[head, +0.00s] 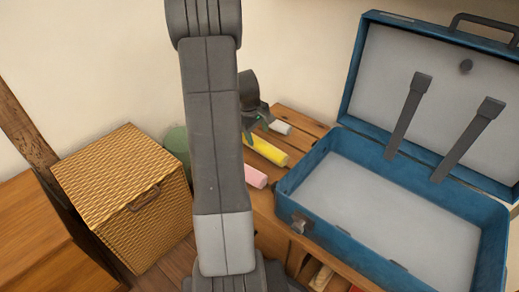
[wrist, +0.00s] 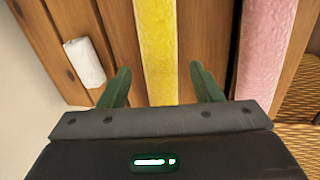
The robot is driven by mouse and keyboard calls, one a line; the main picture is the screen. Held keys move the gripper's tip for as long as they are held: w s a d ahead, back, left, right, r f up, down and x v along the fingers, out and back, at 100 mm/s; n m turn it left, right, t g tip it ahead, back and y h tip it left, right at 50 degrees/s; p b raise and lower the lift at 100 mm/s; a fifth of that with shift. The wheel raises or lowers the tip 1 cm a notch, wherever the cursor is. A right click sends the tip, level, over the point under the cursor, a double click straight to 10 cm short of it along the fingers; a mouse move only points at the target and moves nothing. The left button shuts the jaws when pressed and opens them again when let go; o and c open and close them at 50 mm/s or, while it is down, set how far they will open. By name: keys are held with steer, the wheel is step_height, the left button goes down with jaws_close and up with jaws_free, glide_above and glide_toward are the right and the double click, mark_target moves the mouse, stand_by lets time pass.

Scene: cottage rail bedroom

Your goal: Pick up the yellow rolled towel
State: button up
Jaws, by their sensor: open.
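The yellow rolled towel (head: 266,151) lies on the slatted wooden bench (head: 300,124), left of the open blue suitcase. In the wrist view the yellow towel (wrist: 157,50) runs up the middle of the picture, between my two finger directions. My gripper (wrist: 160,84) is open and empty, with one green finger on each side of the towel's line. In the head view my gripper (head: 260,122) is near the towel's far end, partly hidden behind my arm. I cannot tell how high it is above the towel.
A pink rolled towel (head: 255,177) lies beside the yellow one, close to one finger in the wrist view (wrist: 265,50). A small white roll (head: 280,127) lies on the other side. The blue suitcase (head: 400,190) stands right; a wicker box (head: 125,190) and green cylinder (head: 177,142) stand left.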

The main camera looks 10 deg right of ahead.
mark_target(260, 142)
steer(key=b+x, duration=0.2)
steer(key=x, duration=0.5)
steer(key=shift+f+b, duration=0.1)
steer(key=shift+b, duration=0.3)
steer(key=c, duration=0.7)
